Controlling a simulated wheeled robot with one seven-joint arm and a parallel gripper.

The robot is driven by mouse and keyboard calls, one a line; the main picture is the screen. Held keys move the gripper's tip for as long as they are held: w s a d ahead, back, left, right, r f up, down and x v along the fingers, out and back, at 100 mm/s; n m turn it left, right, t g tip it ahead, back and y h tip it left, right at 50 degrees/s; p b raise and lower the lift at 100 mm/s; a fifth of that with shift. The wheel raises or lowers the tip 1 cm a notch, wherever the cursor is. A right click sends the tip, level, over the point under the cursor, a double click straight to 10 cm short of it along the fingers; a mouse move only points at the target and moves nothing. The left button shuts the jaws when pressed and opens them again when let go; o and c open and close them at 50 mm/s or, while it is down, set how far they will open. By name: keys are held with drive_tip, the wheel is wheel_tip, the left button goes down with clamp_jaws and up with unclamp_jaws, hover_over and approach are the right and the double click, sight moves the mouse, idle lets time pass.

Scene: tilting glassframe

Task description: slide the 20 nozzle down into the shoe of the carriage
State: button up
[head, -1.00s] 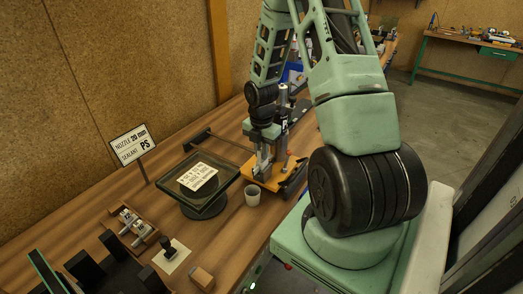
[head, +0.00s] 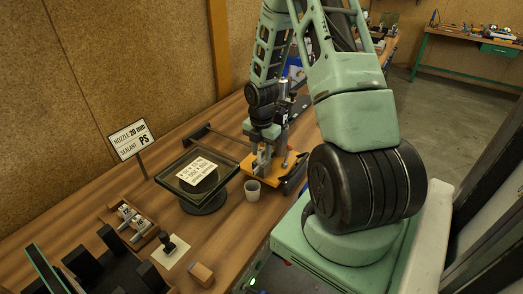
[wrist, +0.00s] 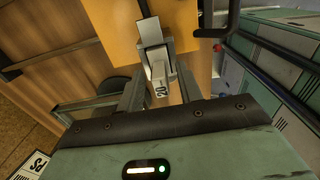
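The 20 nozzle (wrist: 160,80) is a pale grey block marked "20" between the fingers of my gripper (wrist: 161,72) in the wrist view. The fingers look shut on it, though the contact is partly hidden. The nozzle's far end meets the light metal shoe (wrist: 151,34) of the carriage; how deep it sits is hard to tell. In the head view my gripper (head: 263,157) points down over the orange base (head: 278,170) of the carriage, and the nozzle is too small there to tell apart.
A glass pane (head: 182,190) with a label lies on a round stand (head: 205,206) left of the carriage. A grey cup (head: 252,190) stands close in front. A nozzle tray (head: 130,228) and a sign (head: 131,141) reading nozzle 20 mm, sealant PS are further left.

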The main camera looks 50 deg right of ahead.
drive_tip(key=shift+r, duration=0.15)
wheel_tip(320, 180, up, 17)
drive_tip(key=b, duration=0.2)
idle(0.4)
drive_tip(key=shift+r, duration=0.1)
idle(0.4)
drive_tip(key=s+a+f+m+b, duration=0.1)
drive_tip(key=a+f+m+b, duration=0.15)
drive_tip(key=a, duration=1.05)
drive_tip(key=a+f+m+b, duration=0.1)
drive_tip(key=a+m+b, duration=0.15)
drive_tip(key=a, duration=1.05)
drive_tip(key=s+a+f+m+b, duration=0.2)
drive_tip(key=s+a+m, duration=0.4)
drive_tip(key=s+a, duration=0.8)
drive_tip(key=shift+s+a+f+y, duration=0.35)
drive_tip(key=shift+s+f, duration=0.35)
drive_tip(key=shift+s, duration=0.4)
